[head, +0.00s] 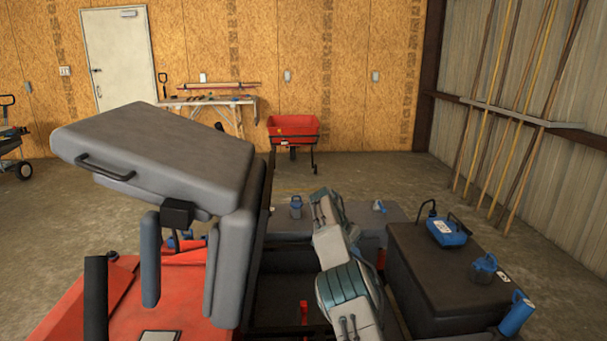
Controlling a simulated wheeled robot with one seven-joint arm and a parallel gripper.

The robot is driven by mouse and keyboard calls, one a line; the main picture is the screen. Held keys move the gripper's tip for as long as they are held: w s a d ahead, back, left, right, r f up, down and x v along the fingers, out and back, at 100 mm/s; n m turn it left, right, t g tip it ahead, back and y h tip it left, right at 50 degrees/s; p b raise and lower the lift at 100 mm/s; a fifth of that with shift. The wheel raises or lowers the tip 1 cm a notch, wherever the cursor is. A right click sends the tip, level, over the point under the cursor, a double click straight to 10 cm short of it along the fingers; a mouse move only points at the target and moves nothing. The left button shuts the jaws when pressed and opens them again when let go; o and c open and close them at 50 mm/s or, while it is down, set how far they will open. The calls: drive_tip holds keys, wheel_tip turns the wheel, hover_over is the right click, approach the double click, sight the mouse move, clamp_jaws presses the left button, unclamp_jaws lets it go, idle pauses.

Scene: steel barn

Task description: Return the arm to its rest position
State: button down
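My arm shows in the head view as pale grey links with teal bands (345,289), rising from the bottom edge, right of centre. Its far visible part (325,209) is in front of a dark grey surface. I cannot make out gripper fingers, so whether anything is held does not show.
Close on the left is a red body with a large grey padded block (165,150) and handle. A dark box (440,275) on the right bears blue items, including a blue tool (446,232). A workbench (225,101) and red cart (293,126) stand behind.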

drive_tip(key=s+d+r+n+t+y+p, duration=0.1)
drive_tip(key=s+d+r+n+y+p, duration=0.15)
drive_tip(key=s+r, duration=0.7)
drive_tip(key=s+d+r+n+y+p, duration=0.1)
drive_tip(key=s+r+y+p, duration=0.15)
drive_tip(key=s+r, duration=0.7)
drive_tip(key=s+a+r+n+t+p, duration=0.1)
drive_tip(key=s+a+n+p, duration=0.1)
drive_tip(key=s, duration=1.2)
drive_tip(key=s+a+r+n+t+y+p, duration=0.1)
drive_tip(key=s+a+r+n+p, duration=0.1)
drive_tip(key=s, duration=1.1)
drive_tip(key=shift+s+a+n+p, duration=0.4)
drive_tip(key=shift+a+n+p, duration=0.15)
drive_tip(key=shift+n+p, duration=0.4)
drive_tip(key=shift+d, duration=0.1)
